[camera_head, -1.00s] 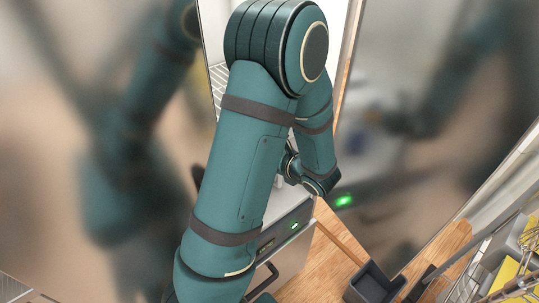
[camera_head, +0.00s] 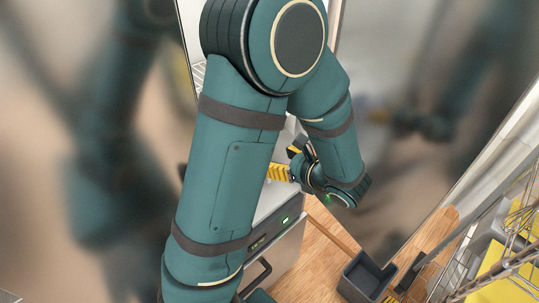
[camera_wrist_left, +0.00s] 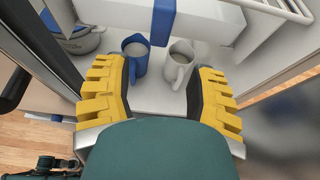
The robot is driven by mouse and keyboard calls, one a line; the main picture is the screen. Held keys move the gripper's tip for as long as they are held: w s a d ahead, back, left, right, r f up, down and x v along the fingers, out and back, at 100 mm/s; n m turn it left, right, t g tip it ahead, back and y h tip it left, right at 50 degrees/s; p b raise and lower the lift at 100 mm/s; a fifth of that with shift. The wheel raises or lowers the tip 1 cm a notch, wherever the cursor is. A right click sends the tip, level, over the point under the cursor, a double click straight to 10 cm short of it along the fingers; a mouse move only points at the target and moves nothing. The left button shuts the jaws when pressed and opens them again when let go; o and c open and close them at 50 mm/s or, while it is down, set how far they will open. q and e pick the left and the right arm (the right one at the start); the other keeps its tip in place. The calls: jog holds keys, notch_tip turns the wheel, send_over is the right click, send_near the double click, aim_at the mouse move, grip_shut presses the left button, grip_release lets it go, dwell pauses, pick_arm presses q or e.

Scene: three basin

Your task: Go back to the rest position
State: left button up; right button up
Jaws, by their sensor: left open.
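My left gripper (camera_head: 279,172) shows in the head view as a piece of yellow finger, partly hidden behind my left arm. The left wrist view shows it open (camera_wrist_left: 160,92), with one yellow ridged finger on each side and nothing held. A blue mug (camera_wrist_left: 136,54) and a white mug (camera_wrist_left: 179,64) stand side by side on a white surface beyond the fingers. The gap between the fingers faces them. My right gripper is in neither view.
In the head view, a dark grey bin (camera_head: 366,275) stands at the lower right near a wire rack (camera_head: 520,225). Shiny walls (camera_head: 420,60) carry blurred reflections of my arm.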

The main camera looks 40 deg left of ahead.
pick_arm(q)
jog(key=shift+v, duration=0.8)
jog(key=s+d+f+n+g+h+b, duration=0.1)
jog(key=s+d+f+n+g+h, duration=0.2)
jog(key=f, duration=0.4)
jog(key=s+d+f+n+h+b, duration=0.1)
jog(key=s+d+f+n+h, duration=0.15)
jog(key=d+f+h, duration=0.4)
jog(key=s+d+f+n+g+h+b, duration=0.1)
jog(key=s+d+f+n+g+h, duration=0.2)
jog(key=f, duration=0.6)
jog(key=w+d+f+n+t+h+b, duration=0.3)
jog(key=d+f+n, duration=0.5)
jog(key=n, duration=0.4)
jog(key=shift+w+d+f+t+h, duration=0.15)
jog(key=shift+w+f+t+h, duration=0.75)
jog(key=shift+t, duration=1)
jog(key=shift+s, duration=0.1)
